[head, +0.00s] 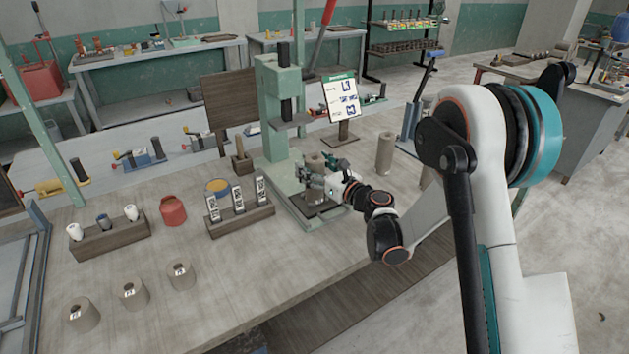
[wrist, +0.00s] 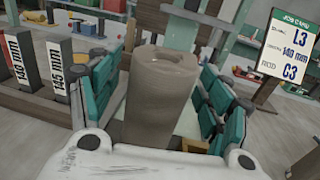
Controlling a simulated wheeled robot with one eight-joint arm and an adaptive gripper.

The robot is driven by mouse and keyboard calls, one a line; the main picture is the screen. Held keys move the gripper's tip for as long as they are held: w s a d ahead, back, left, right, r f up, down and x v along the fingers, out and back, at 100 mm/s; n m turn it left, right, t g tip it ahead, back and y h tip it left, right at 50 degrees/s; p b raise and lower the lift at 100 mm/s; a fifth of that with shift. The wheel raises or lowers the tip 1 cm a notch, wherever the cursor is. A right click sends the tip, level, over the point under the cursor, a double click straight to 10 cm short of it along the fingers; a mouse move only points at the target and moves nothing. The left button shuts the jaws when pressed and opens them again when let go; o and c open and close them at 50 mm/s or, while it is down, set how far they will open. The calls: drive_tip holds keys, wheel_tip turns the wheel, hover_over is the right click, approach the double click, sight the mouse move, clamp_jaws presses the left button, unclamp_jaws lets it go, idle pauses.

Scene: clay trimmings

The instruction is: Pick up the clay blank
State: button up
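A grey-brown clay cylinder (head: 314,162) stands upright at the base of the green press (head: 283,130). In the wrist view this clay blank (wrist: 160,98) fills the middle, with a small hole in its top. My gripper (head: 322,183) is at the cylinder, low over the press base. In the wrist view its teal fingers (wrist: 160,105) stand on either side of the blank, apparently open with narrow gaps. The lower finger contact is partly hidden. Another clay cylinder (head: 385,153) stands upright to the right of the press.
A job card (head: 346,98) behind reads L3, 140 mm, C3. Left of the press is a wooden rack (head: 240,221) with labelled gauges. A red jar (head: 173,211), a rack of small tools (head: 110,238) and short numbered cylinders (head: 129,294) stand further left.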

drive_tip(key=c, duration=1.4)
drive_tip(key=shift+r, duration=0.15)
